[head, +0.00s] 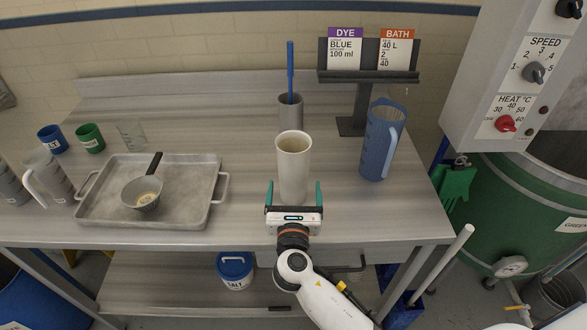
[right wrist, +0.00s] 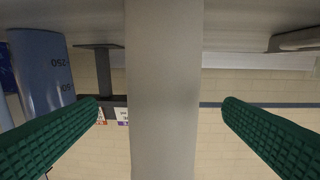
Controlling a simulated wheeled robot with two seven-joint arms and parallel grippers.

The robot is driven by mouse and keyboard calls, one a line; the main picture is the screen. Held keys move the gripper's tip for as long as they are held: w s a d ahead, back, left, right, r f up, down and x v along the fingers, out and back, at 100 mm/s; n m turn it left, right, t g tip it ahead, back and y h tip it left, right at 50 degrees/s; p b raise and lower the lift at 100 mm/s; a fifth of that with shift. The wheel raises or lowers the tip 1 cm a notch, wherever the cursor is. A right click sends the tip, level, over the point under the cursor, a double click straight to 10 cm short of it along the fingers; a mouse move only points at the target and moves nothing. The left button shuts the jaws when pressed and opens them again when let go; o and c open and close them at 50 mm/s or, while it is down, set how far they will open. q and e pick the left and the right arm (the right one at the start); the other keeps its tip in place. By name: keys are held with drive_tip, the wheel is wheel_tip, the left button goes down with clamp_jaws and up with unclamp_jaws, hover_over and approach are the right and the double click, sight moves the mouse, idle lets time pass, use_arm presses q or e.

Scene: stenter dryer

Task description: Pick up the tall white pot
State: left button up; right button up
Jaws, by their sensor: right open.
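The tall white pot (head: 293,172) stands upright on the metal table, near its front edge in the head view. My right gripper (head: 293,197) is open at the pot's near side, with one green finger on each side of its lower part. In the right wrist view the pot (right wrist: 164,90) fills the middle as a pale column between the two green fingers (right wrist: 160,130). Gaps show between the pot and both fingers, so they do not touch it in this view. My left gripper is not in view.
A grey holder with a blue stick (head: 291,112) stands behind the pot. A blue measuring jug (head: 381,140) and a card stand (head: 350,122) are to the right. A metal tray (head: 180,208) with a small pan (head: 142,193) lies to the left. A control box (head: 510,75) overhangs the right side.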

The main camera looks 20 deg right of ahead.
sight(294, 133)
drive_tip(key=p+x, duration=0.1)
drive_tip(key=x, duration=0.5)
drive_tip(key=shift+a+f, duration=0.15)
drive_tip(key=shift+w, duration=0.2)
drive_tip(key=shift+s, duration=0.1)
drive_tip(key=shift+c, duration=0.9)
drive_tip(key=c, duration=1.1)
wheel_tip(294, 133, up, 10)
drive_tip(key=shift+r+p, duration=0.1)
drive_tip(key=shift+p, duration=0.7)
drive_tip(key=shift+c, duration=0.2)
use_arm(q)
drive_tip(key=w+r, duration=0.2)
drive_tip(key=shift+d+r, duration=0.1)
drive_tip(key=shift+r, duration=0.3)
